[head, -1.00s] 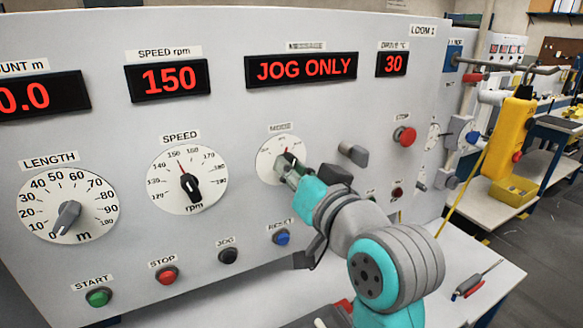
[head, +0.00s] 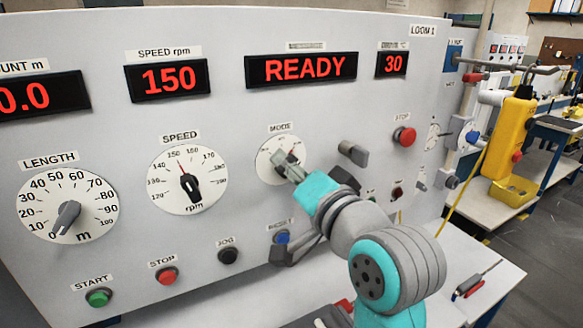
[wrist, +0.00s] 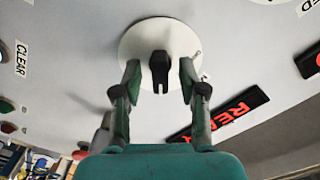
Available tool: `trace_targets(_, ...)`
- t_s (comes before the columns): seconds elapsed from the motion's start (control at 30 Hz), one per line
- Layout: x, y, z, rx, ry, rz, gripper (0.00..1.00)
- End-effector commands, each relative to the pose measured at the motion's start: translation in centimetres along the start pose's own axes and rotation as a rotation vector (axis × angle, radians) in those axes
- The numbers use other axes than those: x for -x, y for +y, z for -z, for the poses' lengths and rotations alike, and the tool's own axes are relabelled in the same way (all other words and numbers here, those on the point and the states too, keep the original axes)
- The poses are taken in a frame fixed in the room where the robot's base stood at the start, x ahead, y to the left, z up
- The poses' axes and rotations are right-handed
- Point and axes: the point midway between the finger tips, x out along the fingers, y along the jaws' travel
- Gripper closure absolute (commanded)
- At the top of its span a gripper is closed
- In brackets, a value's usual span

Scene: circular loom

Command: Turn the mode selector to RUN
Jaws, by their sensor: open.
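The mode selector's round white dial (head: 264,162) is on the grey panel under the MODE label. Its black knob (wrist: 159,75) shows in the wrist view, with its forked end toward my gripper. My gripper (head: 287,166) is at the dial in the head view and hides most of the knob. In the wrist view its two fingers (wrist: 160,70) are spread on either side of the knob, with a visible gap on each side. The status display (head: 301,69) reads READY in red. I cannot read the dial's markings.
A grey lever-like handle (head: 353,153) sticks out just right of the dial, close to my wrist. A red stop button (head: 404,136) is farther right. The speed dial (head: 187,178) is to the left, and the blue reset button (head: 282,237) is below my gripper.

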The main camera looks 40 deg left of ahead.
Motion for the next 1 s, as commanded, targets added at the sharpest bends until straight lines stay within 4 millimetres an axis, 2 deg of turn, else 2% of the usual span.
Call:
trace_targets(0.5,6.1,0.1,0.1,0.001,0.002,-0.001,0.58)
trace_targets(0.63,6.8,0.0,0.0,0.001,0.000,0.000,0.58)
trace_targets(1.0,6.8,0.0,0.0,0.001,0.000,0.000,0.58)
